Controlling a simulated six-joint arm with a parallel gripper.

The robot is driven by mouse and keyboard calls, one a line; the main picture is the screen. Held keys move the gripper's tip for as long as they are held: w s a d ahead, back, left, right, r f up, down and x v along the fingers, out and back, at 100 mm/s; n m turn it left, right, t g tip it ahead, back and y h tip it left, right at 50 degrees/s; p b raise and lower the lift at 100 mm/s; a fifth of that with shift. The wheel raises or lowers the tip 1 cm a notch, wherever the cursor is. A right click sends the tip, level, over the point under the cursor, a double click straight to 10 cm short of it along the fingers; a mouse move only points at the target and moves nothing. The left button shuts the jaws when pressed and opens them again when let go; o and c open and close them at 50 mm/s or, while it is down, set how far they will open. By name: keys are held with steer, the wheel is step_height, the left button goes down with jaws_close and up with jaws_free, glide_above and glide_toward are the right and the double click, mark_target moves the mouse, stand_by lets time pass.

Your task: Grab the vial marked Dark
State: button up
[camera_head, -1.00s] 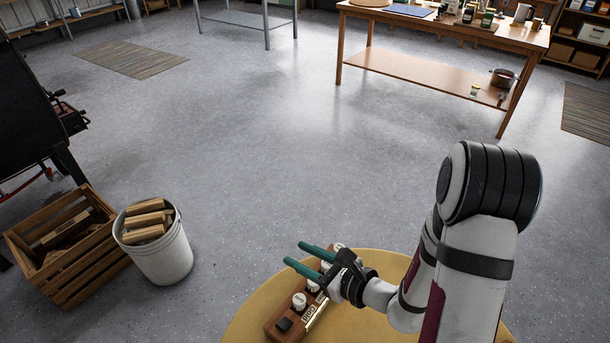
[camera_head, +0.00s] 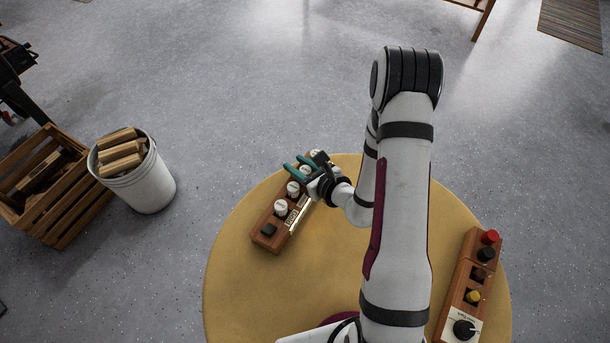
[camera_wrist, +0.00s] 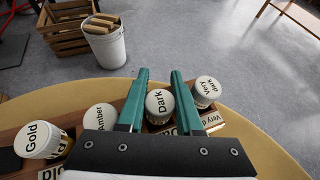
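The vial marked Dark (camera_wrist: 159,105) has a white lid with black print and stands in a wooden rack (camera_head: 267,232) on a round yellow table. My gripper (camera_wrist: 160,76) has teal fingers, spread one on each side of the Dark vial's lid in the wrist view. They are open; I cannot tell whether they touch it. In the head view my gripper (camera_head: 291,162) is over the far half of the rack. In the same rack are vials marked Gold (camera_wrist: 40,138), Amber (camera_wrist: 101,117) and Very dark (camera_wrist: 207,90). The vial's body is mostly hidden.
The Very dark vial stands close beside my right finger, and Amber is close to the left one. A second wooden block (camera_head: 456,293) with knobs sits at the right of the table (camera_head: 235,285). A bucket of wood (camera_head: 146,185) and crate (camera_head: 70,210) stand on the floor.

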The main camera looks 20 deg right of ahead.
jaws_close()
